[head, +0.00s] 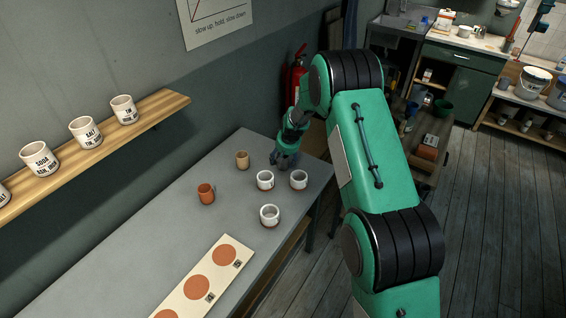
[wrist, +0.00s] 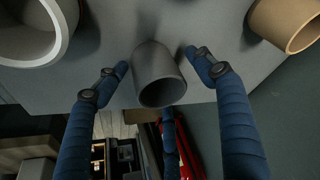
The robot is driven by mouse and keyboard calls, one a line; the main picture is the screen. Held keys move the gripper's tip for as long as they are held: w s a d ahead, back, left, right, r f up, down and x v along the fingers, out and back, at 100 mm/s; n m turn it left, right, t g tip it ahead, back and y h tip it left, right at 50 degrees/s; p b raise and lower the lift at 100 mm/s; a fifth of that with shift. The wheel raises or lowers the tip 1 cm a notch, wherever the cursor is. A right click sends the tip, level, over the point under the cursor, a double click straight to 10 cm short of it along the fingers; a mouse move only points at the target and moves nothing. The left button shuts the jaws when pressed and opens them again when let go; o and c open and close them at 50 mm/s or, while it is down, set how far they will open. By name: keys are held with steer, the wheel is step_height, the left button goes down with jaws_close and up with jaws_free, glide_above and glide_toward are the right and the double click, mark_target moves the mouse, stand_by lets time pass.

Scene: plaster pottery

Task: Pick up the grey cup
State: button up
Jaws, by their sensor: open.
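The grey cup (wrist: 157,62) is in the middle of the wrist view, with its dark round mouth toward the bottom of the picture. My gripper (wrist: 159,64) is open, with one blue finger on each side of the cup. Slim gaps show between the fingertips and the cup wall, so they look apart from it. In the head view my gripper (head: 284,159) is low over the far end of the grey table (head: 165,222). There I cannot make out the grey cup, which the gripper seems to hide.
A tan cup (head: 242,160) stands left of my gripper. White cups (head: 265,181), (head: 299,180) and (head: 270,216) stand close in front. A terracotta mug (head: 206,193) and a board with orange discs (head: 210,287) are nearer. A wall shelf (head: 100,150) holds labelled cups.

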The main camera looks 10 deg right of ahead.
steer(key=shift+c, duration=0.5)
steer(key=c, duration=1.1)
steer(key=shift+r+p, duration=0.6)
steer(key=shift+r, duration=4.4)
